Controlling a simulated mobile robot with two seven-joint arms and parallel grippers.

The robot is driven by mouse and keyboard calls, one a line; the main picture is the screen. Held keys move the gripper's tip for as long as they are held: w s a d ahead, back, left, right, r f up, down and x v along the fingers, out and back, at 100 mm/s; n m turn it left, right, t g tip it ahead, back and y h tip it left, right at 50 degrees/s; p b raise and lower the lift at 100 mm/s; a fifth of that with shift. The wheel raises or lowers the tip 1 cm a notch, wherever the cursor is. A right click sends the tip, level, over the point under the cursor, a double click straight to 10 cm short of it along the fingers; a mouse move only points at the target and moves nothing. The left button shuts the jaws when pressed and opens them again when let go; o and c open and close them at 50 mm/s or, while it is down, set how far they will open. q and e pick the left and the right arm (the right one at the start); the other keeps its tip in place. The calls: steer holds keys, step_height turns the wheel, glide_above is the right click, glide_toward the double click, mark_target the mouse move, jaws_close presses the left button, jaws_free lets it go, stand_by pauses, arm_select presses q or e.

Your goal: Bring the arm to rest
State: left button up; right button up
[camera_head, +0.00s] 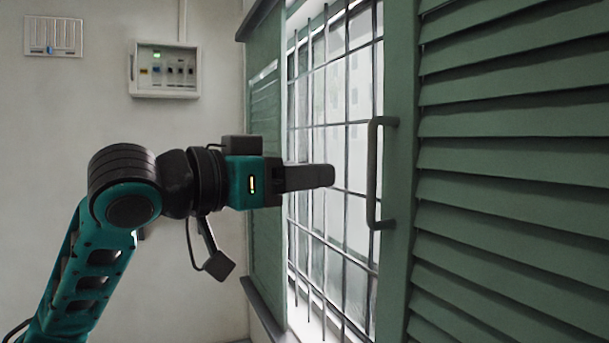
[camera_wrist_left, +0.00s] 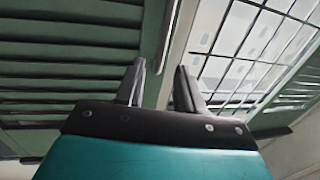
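My left arm comes in from the left in the head view, teal and black. Its gripper (camera_head: 308,178) points right, level, in front of the window, with its fingertips left of the green shutter's handle (camera_head: 374,172) and apart from it in the picture. In the left wrist view the two dark fingers of the gripper (camera_wrist_left: 160,80) stand apart with nothing between them. The shutter's frame edge shows beyond the gap. My right gripper is in neither view.
A louvred green shutter (camera_head: 510,150) fills the right side. A barred window (camera_head: 335,110) lies behind the gripper, with another green shutter (camera_head: 264,120) left of it. A breaker box (camera_head: 164,70) and a small panel (camera_head: 53,36) hang on the pale wall.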

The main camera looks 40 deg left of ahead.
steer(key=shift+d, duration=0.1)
arm_select(q)
steer(key=w+a+f+n+g+y+p, duration=0.1)
steer(key=w+a+f, duration=0.1)
steer(key=w+f, duration=0.4)
steer(key=w+a+f+n+y, duration=0.15)
steer(key=w+f, duration=0.25)
steer(key=f, duration=0.5)
step_height(320, 180, down, 14)
steer(key=f+g+p, duration=0.1)
steer(key=g, duration=0.1)
steer(key=s+d+f+g, duration=0.1)
steer(key=s+d+f, duration=0.15)
steer(key=f, duration=0.45)
steer(key=s+d+f+g, duration=0.1)
steer(key=s+d+f, duration=0.15)
steer(key=f, duration=0.45)
steer(key=s+d+f+m+g+p, duration=0.1)
steer(key=s+d+f+m, duration=0.1)
steer(key=s+d+f, duration=0.8)
steer(key=shift+s+d+f+m+g+h+p, duration=0.25)
steer(key=shift+d+f+m+g+h+p, duration=0.15)
steer(key=shift+d+f, duration=0.65)
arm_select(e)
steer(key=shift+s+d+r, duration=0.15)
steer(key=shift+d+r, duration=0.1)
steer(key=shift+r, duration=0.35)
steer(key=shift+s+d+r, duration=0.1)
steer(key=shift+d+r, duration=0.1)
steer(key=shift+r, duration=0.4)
